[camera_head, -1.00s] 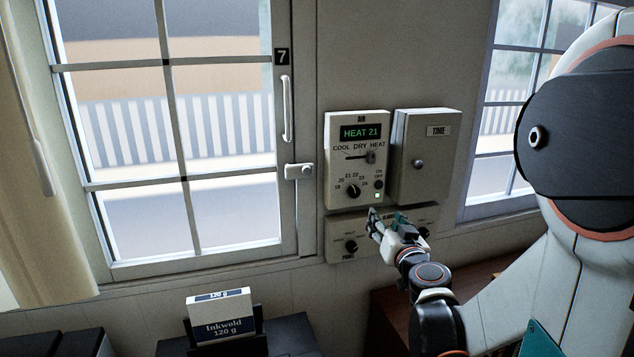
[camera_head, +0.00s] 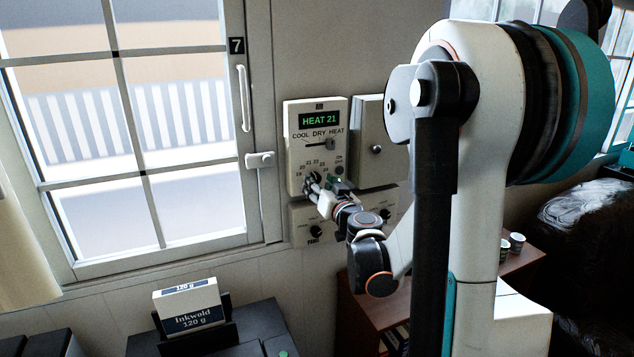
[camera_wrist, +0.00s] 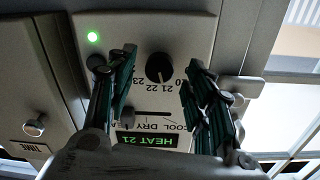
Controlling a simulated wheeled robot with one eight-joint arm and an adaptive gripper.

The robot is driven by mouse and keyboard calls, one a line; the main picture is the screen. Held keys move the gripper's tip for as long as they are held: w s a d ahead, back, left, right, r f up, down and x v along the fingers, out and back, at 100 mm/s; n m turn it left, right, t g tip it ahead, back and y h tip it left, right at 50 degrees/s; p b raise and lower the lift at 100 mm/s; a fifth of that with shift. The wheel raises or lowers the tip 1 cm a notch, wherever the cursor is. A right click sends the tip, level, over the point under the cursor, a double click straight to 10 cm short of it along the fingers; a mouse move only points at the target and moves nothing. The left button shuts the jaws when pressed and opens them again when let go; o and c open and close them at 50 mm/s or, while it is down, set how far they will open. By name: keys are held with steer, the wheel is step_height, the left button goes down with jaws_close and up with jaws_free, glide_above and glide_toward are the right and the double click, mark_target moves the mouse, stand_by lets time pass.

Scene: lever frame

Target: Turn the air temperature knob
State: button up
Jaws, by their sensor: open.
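The white air panel (camera_head: 297,115) hangs on the wall with a green display (camera_head: 319,120) reading HEAT 21. Its black round temperature knob (camera_wrist: 160,67) sits below a number scale. In the wrist view, which shows the panel upside down, the knob lies between my two spread fingers. My gripper (camera_wrist: 160,85) is open, with no visible contact on the knob. In the head view my gripper (camera_head: 312,186) is at the panel's lower part and partly hides the knob. The mode slider (camera_head: 330,143) stands at the HEAT end.
A grey TIME box (camera_head: 370,165) is right of the panel, partly hidden by my arm. Below is another panel with a black knob (camera_head: 315,231). A window with a handle (camera_head: 260,160) is at left. An Inkwold box (camera_head: 190,308) stands in front.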

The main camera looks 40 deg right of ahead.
steer(key=shift+x, duration=1.15)
steer(key=c, duration=1.1)
